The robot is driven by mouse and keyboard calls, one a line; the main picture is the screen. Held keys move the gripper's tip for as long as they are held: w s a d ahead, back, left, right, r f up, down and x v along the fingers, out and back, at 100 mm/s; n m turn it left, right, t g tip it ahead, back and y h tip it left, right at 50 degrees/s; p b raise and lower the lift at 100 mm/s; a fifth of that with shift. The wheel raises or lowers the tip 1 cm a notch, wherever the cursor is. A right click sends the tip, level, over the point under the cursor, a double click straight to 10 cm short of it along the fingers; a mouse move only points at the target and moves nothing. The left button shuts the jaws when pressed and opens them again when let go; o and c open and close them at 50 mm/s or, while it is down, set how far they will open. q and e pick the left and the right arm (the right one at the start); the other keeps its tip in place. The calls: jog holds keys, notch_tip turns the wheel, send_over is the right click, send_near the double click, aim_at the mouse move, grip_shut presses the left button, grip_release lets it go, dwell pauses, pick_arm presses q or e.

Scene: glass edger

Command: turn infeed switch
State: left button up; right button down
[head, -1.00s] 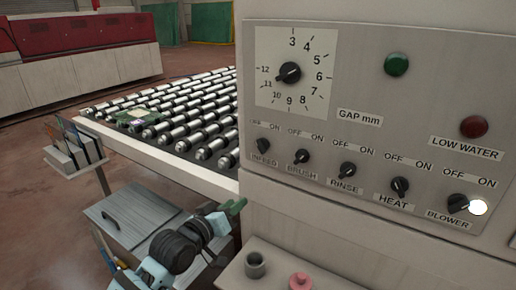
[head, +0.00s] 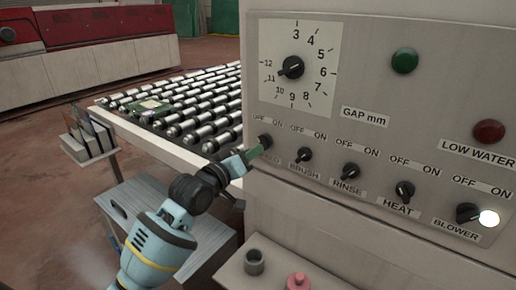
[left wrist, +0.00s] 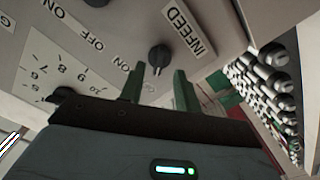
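The infeed switch (head: 265,141) is a small black knob at the left end of the switch row on the grey panel. Its INFEED label is partly hidden by my left gripper in the head view. My left gripper (head: 257,152) is at the panel, just below and left of the knob. In the left wrist view the two green fingers (left wrist: 159,72) are apart with nothing between them, and the infeed knob (left wrist: 158,58) is just beyond the tips, roughly centred between them. I cannot tell whether they touch it. My right gripper is not in view.
The brush (head: 304,154), rinse (head: 350,171), heat (head: 404,191) and blower (head: 468,213) knobs run to the right. The gap dial (head: 292,67) is above. A roller conveyor (head: 190,108) lies behind my left arm.

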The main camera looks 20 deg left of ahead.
aim_at(264, 142)
pick_arm(q)
jog(key=shift+x, duration=1.95)
grip_shut()
